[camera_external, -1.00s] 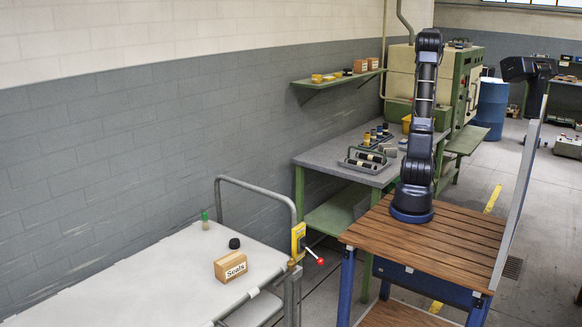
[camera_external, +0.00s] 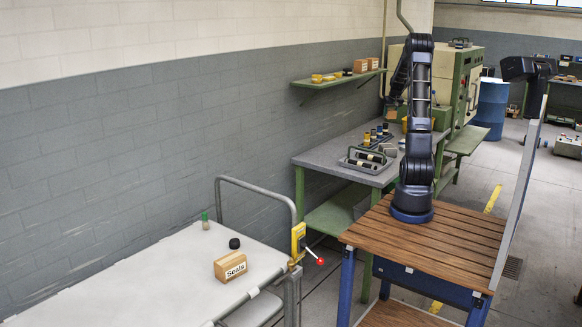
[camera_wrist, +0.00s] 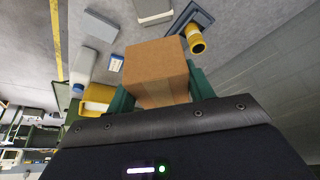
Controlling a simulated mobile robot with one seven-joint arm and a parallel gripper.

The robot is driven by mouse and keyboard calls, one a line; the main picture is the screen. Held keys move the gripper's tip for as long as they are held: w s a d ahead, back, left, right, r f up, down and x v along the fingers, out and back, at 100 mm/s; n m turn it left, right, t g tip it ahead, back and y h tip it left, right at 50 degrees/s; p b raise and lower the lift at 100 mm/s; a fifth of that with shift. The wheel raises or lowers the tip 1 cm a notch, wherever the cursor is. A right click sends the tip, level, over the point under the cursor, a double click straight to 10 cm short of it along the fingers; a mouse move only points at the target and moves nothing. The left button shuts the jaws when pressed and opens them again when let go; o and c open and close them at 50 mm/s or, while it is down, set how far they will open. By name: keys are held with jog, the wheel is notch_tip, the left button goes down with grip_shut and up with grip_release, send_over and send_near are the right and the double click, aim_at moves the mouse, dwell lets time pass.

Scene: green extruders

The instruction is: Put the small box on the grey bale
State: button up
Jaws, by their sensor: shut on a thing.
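A plain brown cardboard box (camera_wrist: 157,62) is between the two green fingers of my gripper (camera_wrist: 163,93), which is shut on it in the wrist view. In the external view my arm is folded towards the left, and its links largely hide the gripper and the held box. A broad pale grey slab (camera_external: 120,285), which may be the grey bale, lies at the lower left. A small brown box marked "Seals" (camera_external: 230,267) stands on it.
A black cap (camera_external: 234,243) and a green-topped bottle (camera_external: 205,221) stand on the slab. A grey rail (camera_external: 245,185) and yellow switch box (camera_external: 298,238) border it. The grey bench (camera_external: 335,150) carries a handled tray. A yellow spool (camera_wrist: 195,40) shows near the held box.

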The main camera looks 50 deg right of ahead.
notch_tip(320, 180, down, 17)
jog(key=shift+f, duration=0.15)
dwell(0.5)
jog(key=shift+f, duration=0.1)
jog(key=o, duration=1)
jog(key=v, duration=1.2)
jog(key=w+a+r+n, duration=0.15)
jog(key=a+r, duration=0.35)
jog(key=a, duration=0.6)
jog(key=w+a+r+n+t+y, duration=0.15)
jog(key=a+r, duration=0.35)
jog(key=a, duration=0.6)
jog(key=w+a+r+n+g, duration=0.15)
jog(key=a+r, duration=0.25)
jog(key=a, duration=0.7)
jog(key=s+a+n, duration=0.1)
jog(key=s+a, duration=0.4)
jog(key=a, duration=0.3)
jog(key=s+a+r+n+t+y, duration=0.1)
jog(key=s+a+n, duration=0.1)
jog(key=s+a, duration=0.4)
jog(key=s+a+r+n, duration=0.1)
jog(key=s+a, duration=0.4)
jog(key=a, duration=0.5)
jog(key=shift+s+r+n+y, duration=0.25)
jog(key=shift+s+y, duration=0.05)
jog(key=shift+y, duration=0.05)
